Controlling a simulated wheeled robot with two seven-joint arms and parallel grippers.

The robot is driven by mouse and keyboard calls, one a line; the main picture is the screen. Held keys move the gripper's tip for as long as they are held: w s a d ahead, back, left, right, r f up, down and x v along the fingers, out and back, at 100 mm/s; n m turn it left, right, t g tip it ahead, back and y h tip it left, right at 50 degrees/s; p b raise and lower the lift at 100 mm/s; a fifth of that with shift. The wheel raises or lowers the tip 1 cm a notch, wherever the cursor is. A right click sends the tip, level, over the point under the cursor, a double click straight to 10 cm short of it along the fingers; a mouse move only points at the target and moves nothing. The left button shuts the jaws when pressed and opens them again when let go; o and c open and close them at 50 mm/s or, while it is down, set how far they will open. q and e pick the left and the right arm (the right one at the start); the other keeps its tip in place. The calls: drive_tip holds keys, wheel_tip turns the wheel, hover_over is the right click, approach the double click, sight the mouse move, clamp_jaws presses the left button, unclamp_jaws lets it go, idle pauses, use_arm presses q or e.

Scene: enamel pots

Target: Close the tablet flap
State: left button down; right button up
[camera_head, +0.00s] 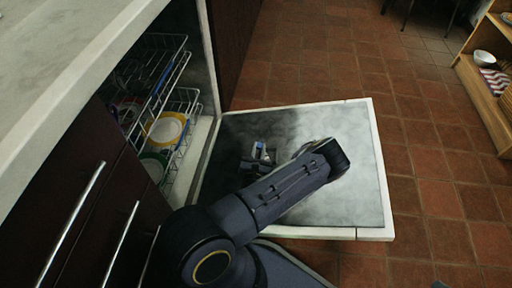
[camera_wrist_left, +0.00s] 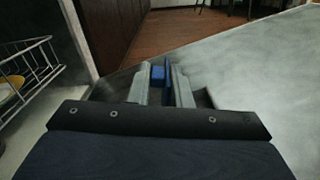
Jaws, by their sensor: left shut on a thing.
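The dishwasher door (camera_head: 360,190) lies folded down and open, with its grey inner panel facing up. My left gripper (camera_head: 261,153) is low over the panel, near its hinge side. In the left wrist view its two pale fingers (camera_wrist_left: 165,90) are closed around a thin upright blue piece (camera_wrist_left: 168,75), which appears to be the tablet flap, standing raised. A small bright blue block (camera_wrist_left: 158,74) shows just left of it. The fingers and my arm hide the flap's base and most of the dispenser. My right gripper is not in view.
Wire racks (camera_head: 150,85) with a yellow-rimmed plate (camera_head: 168,129) and other dishes are inside the dishwasher, left of the door. A pale counter (camera_head: 60,60) and dark cabinet fronts (camera_head: 75,175) stand at left. Tiled floor (camera_head: 440,190) is clear right of the door.

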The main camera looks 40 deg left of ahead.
use_arm(q)
drive_tip(key=shift+w+d+m+p, duration=0.25)
drive_tip(key=shift+d+m+p, duration=0.25)
drive_tip(key=shift+m, duration=0.7)
drive_tip(key=shift+w+d+f+m, duration=0.25)
drive_tip(key=shift+d+m, duration=0.2)
drive_tip(key=shift+m, duration=0.45)
drive_tip(key=c, duration=1.4)
unclamp_jaws()
drive_tip(key=shift+d, duration=0.1)
drive_tip(key=p+v, duration=0.2)
drive_tip(key=v, duration=0.4)
drive_tip(key=shift+s+d+p, duration=0.2)
drive_tip(key=shift+s+p, duration=0.2)
drive_tip(key=shift+s+d, duration=0.2)
drive_tip(key=shift+s, duration=0.2)
